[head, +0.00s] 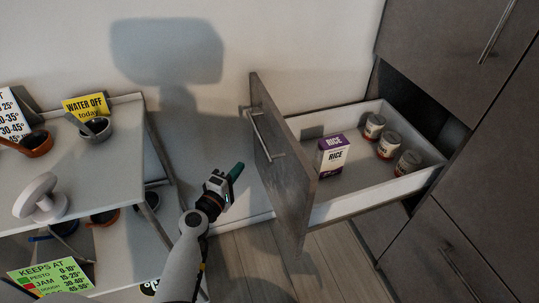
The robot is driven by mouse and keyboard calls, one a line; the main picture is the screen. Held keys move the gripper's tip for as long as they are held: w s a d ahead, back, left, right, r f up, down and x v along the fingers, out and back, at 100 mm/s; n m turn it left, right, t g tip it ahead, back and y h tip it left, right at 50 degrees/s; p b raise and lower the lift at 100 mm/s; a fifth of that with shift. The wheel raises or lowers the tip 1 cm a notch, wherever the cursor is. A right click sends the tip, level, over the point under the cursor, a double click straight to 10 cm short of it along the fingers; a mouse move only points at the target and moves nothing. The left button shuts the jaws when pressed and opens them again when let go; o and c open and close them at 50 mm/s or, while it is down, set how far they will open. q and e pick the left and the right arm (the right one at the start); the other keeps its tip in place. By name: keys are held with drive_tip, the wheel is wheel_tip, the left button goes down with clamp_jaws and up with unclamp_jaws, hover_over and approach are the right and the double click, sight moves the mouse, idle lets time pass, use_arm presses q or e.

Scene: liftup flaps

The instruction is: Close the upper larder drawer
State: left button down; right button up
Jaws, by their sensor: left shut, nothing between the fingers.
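The larder drawer (357,204) is pulled out from the dark wood cabinet at the right. Its dark front panel (279,168) faces left and carries a metal bar handle (264,137). Inside the white drawer stand a purple and white rice box (333,156) and three cans (388,145). My left gripper (235,174) is shut and empty. In the picture it is just left of the drawer front, apart from the handle. My right gripper is not in view.
A white shelf unit (90,165) stands at the left with bowls, a yellow sign (86,106) and other signs. Another cabinet front with a handle (446,255) is below the drawer. Wooden floor (315,273) shows between shelf and cabinet.

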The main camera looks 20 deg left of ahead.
use_arm(q)
drive_tip(key=w+d+r, duration=0.1)
drive_tip(key=w+d, duration=0.1)
drive_tip(key=w, duration=0.8)
drive_tip(key=shift+w, duration=0.1)
